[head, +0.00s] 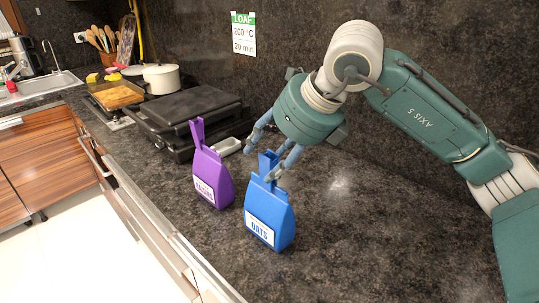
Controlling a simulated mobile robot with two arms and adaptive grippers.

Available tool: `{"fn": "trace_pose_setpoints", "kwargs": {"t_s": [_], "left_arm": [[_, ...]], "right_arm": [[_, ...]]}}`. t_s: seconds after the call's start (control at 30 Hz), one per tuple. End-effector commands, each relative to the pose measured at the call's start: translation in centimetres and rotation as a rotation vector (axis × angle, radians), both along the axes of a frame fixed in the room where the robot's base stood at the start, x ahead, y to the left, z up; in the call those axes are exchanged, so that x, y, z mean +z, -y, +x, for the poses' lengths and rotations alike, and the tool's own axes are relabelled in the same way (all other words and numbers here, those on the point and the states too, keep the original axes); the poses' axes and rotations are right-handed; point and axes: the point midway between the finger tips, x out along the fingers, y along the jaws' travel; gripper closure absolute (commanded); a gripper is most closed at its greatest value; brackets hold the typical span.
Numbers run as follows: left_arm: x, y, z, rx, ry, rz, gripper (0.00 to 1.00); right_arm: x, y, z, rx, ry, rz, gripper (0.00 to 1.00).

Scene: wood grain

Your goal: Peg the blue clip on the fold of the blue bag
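The blue bag (271,207), with a white OATS label, stands upright on the dark counter. A blue upright piece (267,161) rises from its top and looks like the blue clip on the fold; its exact seating is partly hidden by a finger. My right gripper (259,164) reaches down over the bag from the upper right. Its fingers are spread, one left of the upright piece and apart from it, the other in front of the bag's top at the right. It appears open. My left gripper is not in view.
A purple bag (212,178) with a similar upright purple piece stands close on the left. Behind it are a dark grill (193,104) and a white pot (161,78). The counter right of the blue bag is clear; its front edge runs along the left.

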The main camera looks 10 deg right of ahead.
Motion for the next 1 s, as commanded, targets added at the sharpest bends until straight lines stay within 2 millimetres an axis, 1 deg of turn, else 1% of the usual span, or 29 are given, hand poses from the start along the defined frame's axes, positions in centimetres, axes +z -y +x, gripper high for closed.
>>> {"fn": "trace_pose_setpoints", "kwargs": {"t_s": [0.17, 0.27, 0.37, 0.6, 0.7, 0.83, 1.0], "left_arm": [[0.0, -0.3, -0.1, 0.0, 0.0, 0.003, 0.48], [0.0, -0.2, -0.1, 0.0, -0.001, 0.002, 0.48], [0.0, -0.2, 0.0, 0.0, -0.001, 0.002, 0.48], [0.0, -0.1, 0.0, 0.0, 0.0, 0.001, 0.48], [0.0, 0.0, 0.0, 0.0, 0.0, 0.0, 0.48], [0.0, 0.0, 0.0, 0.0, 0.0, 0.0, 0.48], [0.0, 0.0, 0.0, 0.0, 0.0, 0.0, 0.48]], "right_arm": [[0.1, 0.1, -0.1, 0.0, 0.0, 0.0, 0.47], [0.9, 0.3, -0.4, -0.001, 0.003, 0.001, 0.47], [2.2, 0.8, -1.1, -0.001, 0.003, 0.0, 0.47], [6.5, 2.4, -3.5, 0.0, 0.005, 0.0, 0.47], [8.0, 3.0, -4.4, -0.001, 0.004, 0.001, 0.47], [9.3, 3.5, -5.1, -0.001, 0.001, 0.0, 0.47], [9.9, 3.8, -5.6, 0.0, 0.001, 0.001, 0.47]]}}
